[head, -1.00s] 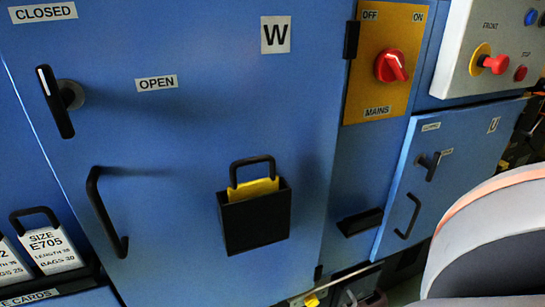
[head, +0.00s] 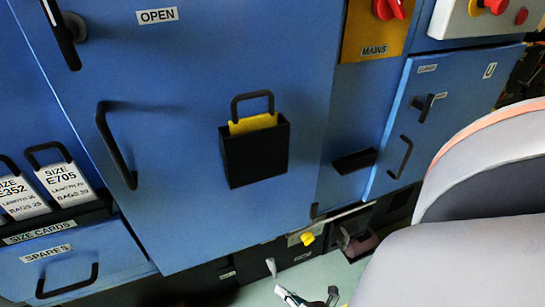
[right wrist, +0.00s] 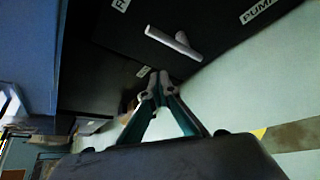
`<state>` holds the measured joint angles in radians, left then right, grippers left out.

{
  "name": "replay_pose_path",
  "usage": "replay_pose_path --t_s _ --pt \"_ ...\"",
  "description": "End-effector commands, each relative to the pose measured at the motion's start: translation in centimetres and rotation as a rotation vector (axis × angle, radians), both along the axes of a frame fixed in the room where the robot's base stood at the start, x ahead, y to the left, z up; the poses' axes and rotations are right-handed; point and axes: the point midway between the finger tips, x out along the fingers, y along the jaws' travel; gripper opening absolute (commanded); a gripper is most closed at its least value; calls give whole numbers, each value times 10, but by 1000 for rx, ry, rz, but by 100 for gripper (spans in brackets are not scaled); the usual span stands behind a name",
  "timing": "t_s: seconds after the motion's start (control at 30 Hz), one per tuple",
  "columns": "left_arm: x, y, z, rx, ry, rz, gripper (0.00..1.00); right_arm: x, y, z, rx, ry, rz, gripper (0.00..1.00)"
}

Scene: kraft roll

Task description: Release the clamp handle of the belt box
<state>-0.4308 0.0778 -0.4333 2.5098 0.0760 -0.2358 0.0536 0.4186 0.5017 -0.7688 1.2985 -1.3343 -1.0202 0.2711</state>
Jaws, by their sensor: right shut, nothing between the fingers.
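A grey lever handle (right wrist: 178,40) stands out from a dark panel in the right wrist view, between two partly cut-off labels, one reading PUMP. A grey handle (head: 271,267) also shows low on the black base of the cabinet in the head view. I cannot read a belt box label, so I cannot tell whether this is its clamp handle. My right gripper (right wrist: 156,84) is shut and empty, its fingertips together below the lever and apart from it in the picture. In the head view my right gripper (head: 284,292) shows at the bottom edge. My left gripper is out of view.
The tall blue door (head: 200,100) carries a black card pocket (head: 255,155) and a bar handle. A yellow knob (head: 307,238) sits low on the base. A SPARES drawer (head: 75,270) is at lower left. Pale floor (head: 325,272) lies in front of the base.

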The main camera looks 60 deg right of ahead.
Motion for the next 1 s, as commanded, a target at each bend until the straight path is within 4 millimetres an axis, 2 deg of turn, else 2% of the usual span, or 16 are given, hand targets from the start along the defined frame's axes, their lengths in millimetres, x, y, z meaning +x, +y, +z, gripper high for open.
replay_pose_path --t_s 0.1,0.3,0.87,1.0 --pt "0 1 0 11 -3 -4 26 -13 1 1 1 -1 0 0" --pt "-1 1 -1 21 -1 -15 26 -20 1 1 1 -2 0 0" --pt "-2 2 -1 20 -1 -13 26 -20 2 1 2 -1 0 0" --pt "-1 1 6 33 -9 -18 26 -14 -1 17 29 -9 -35 0"
